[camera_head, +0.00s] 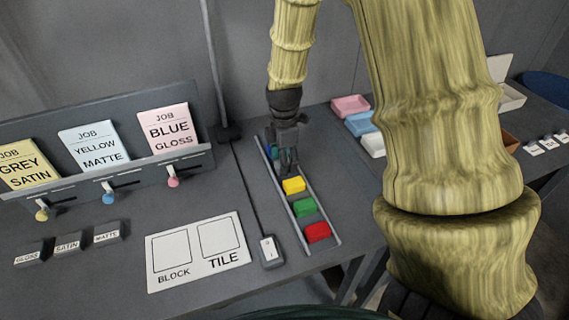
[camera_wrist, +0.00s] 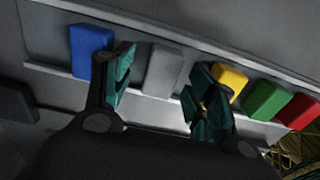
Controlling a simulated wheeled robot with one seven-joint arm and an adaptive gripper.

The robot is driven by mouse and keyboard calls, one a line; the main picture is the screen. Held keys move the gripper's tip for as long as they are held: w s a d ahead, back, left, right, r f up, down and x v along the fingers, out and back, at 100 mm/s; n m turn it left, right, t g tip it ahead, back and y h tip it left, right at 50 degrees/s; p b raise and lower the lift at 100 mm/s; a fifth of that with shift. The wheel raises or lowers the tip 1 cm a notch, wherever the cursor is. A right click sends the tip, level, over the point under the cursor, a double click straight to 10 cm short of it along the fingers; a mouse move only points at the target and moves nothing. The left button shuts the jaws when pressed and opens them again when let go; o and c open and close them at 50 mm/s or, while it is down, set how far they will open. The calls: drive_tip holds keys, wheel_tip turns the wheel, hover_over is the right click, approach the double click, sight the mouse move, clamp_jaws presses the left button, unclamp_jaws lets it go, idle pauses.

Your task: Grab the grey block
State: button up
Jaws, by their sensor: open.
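The grey block (camera_wrist: 163,70) lies in a row of coloured blocks on a rail, between the blue block (camera_wrist: 90,52) and the yellow block (camera_wrist: 229,82). My gripper (camera_wrist: 163,92) is open, with one finger on the blue side of the grey block and the other on the yellow side, overlapping the yellow block in the picture. No firm contact with the grey block shows. In the head view my gripper (camera_head: 286,160) is low over the far part of the rail and hides the grey block.
The yellow (camera_head: 293,185), green (camera_head: 305,207) and red (camera_head: 317,232) blocks stand nearer along the rail (camera_head: 326,224). A switch box (camera_head: 270,251) and a BLOCK/TILE card (camera_head: 199,251) lie to the left. Coloured trays (camera_head: 351,105) stand to the right.

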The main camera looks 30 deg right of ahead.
drive_tip(key=shift+s+f, duration=0.2)
drive_tip(key=shift+f, duration=0.25)
drive_tip(key=shift+w+f, duration=0.15)
drive_tip(key=shift+f, duration=0.05)
drive_tip(key=c, duration=1.1)
drive_tip(key=shift+r, duration=0.1)
